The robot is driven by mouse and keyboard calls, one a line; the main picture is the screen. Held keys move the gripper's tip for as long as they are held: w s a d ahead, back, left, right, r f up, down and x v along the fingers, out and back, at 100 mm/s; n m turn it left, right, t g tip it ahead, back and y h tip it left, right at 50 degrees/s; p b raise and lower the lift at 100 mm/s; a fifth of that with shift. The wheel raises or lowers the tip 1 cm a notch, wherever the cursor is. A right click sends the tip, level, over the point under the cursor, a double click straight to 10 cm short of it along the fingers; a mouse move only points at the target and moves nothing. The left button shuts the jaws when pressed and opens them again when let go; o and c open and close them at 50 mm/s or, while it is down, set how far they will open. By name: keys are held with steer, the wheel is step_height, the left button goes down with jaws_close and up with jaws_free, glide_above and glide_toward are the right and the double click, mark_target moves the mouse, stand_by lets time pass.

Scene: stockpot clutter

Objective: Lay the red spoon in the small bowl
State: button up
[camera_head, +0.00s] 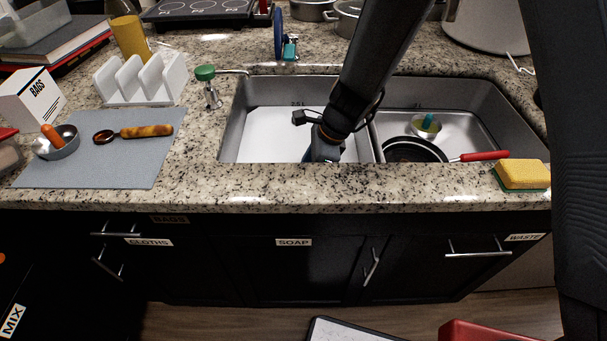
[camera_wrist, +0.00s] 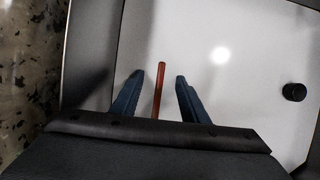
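My gripper (camera_wrist: 159,98) points down into the left sink basin, with its two blue fingers apart. A thin red-orange stick (camera_wrist: 160,85), which looks like the red spoon's handle, stands between the fingers with gaps on both sides; its other end is hidden. In the head view my gripper (camera_head: 325,152) is low at the basin's front edge, its fingertips hidden, and no red spoon shows there. A small metal bowl (camera_head: 66,151) with an orange-handled thing (camera_head: 51,136) in it sits on the grey mat (camera_head: 110,170). Another metal bowl (camera_head: 440,128) is in the right basin.
A black pan with a red handle (camera_head: 485,156) is in the right basin. A yellow sponge (camera_head: 523,173) lies on the counter. A spoon (camera_head: 145,131) lies on the mat.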

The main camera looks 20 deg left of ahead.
steer(key=v, duration=0.7)
steer(key=shift+d+r, duration=0.15)
steer(key=shift+r, duration=0.25)
steer(key=shift+r, duration=0.1)
stand_by(0.4)
